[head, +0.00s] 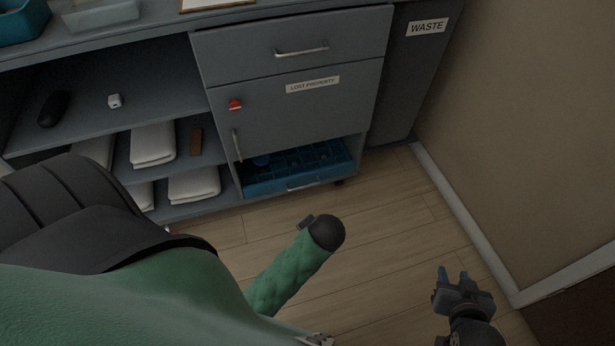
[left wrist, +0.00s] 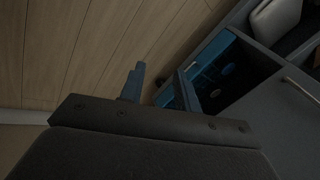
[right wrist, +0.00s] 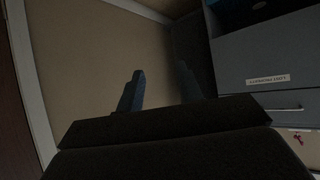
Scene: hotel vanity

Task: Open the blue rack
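The blue rack (head: 262,184) sits in the low opening of the grey cabinet, under the panel labelled LOST PROPERTY. It has divided compartments and a pale bar handle (head: 304,185) on its front. The rack also shows in the left wrist view (left wrist: 212,50), beyond my left gripper (left wrist: 162,82). The left gripper's fingers are apart with nothing visible between them; contact with the rack cannot be told.
A closed drawer (head: 290,45) and the LOST PROPERTY panel (head: 300,110) are above the rack. Open shelves with folded white towels (head: 153,144) are at left. A WASTE panel (head: 410,75) and a wall (head: 530,110) are at right. The wooden floor (head: 390,225) in front is clear.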

